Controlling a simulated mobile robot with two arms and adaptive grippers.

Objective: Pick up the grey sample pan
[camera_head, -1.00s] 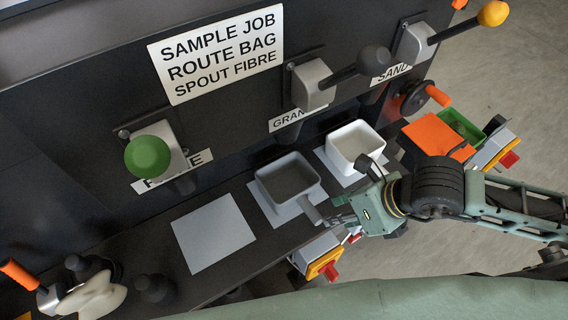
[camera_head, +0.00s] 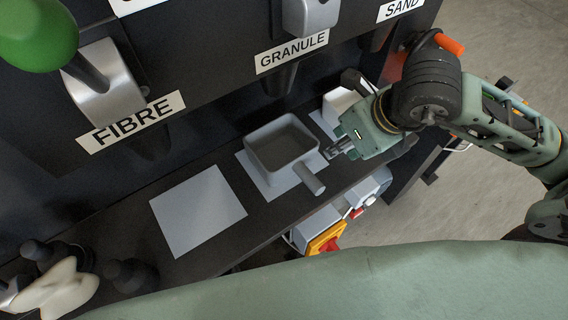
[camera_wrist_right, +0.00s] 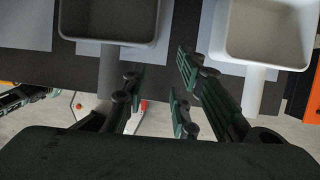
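The grey sample pan (camera_head: 262,155) sits on a pale square mat on the dark shelf, its handle (camera_head: 311,179) pointing toward the front edge. My right gripper (camera_head: 338,152) is just right of the pan in the head view. In the right wrist view, the grey pan (camera_wrist_right: 110,38) is at upper left and a white pan (camera_wrist_right: 268,62) at upper right. The right gripper's fingers (camera_wrist_right: 157,78) are spread with nothing between them. The left finger is close beside the grey handle (camera_wrist_right: 109,72) and partly overlaps it; contact cannot be told. My left gripper is out of view.
The white pan (camera_head: 338,101) is partly hidden behind my right gripper. An empty pale mat (camera_head: 198,210) lies left of the grey pan. A yellow-and-red switch box (camera_head: 325,240) is below the front edge. The dispenser panel with levers rises behind.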

